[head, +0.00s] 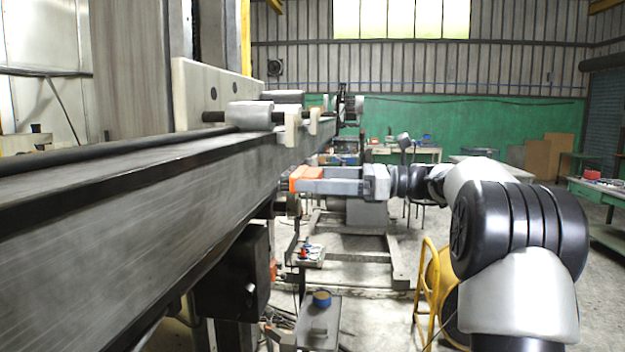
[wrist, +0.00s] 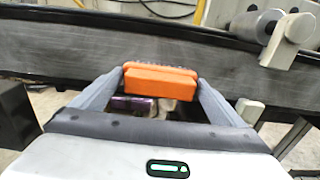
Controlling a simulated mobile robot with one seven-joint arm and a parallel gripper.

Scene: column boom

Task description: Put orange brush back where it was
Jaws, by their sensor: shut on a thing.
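The orange brush (wrist: 160,80) is held between the two grey fingers of my gripper (wrist: 160,88) in the wrist view. Its bristles show as a dark fringe along its far edge. In the head view the orange brush (head: 298,177) shows at the fingertips of my gripper (head: 308,180), beside the grey boom (head: 150,215). In the wrist view the boom (wrist: 60,50) runs just beyond the brush. I cannot tell whether the brush touches it.
A small stand (head: 308,256) with small items and a grey table (head: 318,325) with a blue round container (head: 322,298) stand below my arm. A purple item (wrist: 133,105) shows beneath the brush. A yellow frame (head: 430,285) stands near my arm. A roller (head: 249,115) sits on the boom.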

